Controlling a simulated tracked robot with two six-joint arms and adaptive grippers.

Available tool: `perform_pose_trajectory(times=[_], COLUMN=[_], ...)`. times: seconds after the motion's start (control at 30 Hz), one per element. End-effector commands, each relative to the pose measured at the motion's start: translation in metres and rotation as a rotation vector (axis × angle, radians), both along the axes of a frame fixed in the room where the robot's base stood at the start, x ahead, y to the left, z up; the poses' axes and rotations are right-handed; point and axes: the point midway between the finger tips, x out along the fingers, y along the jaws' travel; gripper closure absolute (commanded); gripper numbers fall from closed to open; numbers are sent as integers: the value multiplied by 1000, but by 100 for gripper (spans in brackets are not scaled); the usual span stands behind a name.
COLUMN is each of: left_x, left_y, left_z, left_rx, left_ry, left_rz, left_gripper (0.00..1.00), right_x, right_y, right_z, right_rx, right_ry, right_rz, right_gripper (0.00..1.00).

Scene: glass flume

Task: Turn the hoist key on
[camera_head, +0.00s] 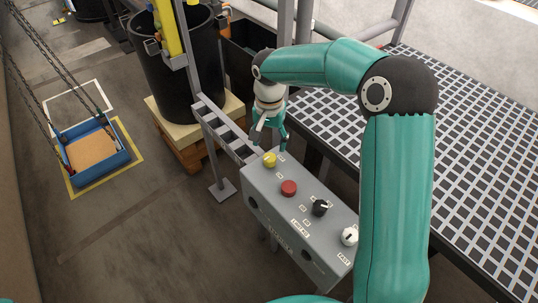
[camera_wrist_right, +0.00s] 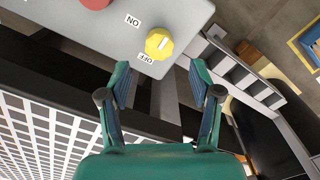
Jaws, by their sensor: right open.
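The yellow knob (camera_head: 269,159) sits at the far end of the grey control box, nearest my right gripper. In the right wrist view the yellow knob (camera_wrist_right: 158,43) carries a short pale mark, and ON and OFF labels lie beside it. I cannot tell surely which label the mark points to. My right gripper (camera_head: 271,136) is open and empty just beyond the knob. In the wrist view its two fingertips (camera_wrist_right: 157,75) are spread apart just short of the knob, not touching it. My left gripper is not in view.
The grey box (camera_head: 253,190) also bears a red button (camera_head: 289,188), a black knob (camera_head: 320,208) and a white knob (camera_head: 349,236). A grating (camera_head: 470,150) lies right. A black barrel (camera_head: 180,85) stands behind; a blue tray (camera_head: 118,158) hangs on chains at left.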

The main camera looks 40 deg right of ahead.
Motion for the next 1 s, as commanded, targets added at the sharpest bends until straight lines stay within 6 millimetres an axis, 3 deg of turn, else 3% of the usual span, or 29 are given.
perform_pose_trajectory(times=[0.1, 0.3, 0.5, 0.77, 1.0], left_x=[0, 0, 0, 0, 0], left_y=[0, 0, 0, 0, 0], left_z=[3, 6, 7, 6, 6], left_rx=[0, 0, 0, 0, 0], left_ry=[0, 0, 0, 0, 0], left_rz=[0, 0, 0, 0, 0], left_gripper=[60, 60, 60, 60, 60], right_x=[-1, 0, 0, 0, 0], right_y=[0, 0, 1, 1, 1], right_z=[-24, -53, -65, -66, -66], right_rx=[0, 0, 0, 0, 0], right_ry=[5, 2, 0, 0, 0], right_rz=[1, 1, 2, 1, 1], right_gripper=[36, 36, 36, 36, 75])
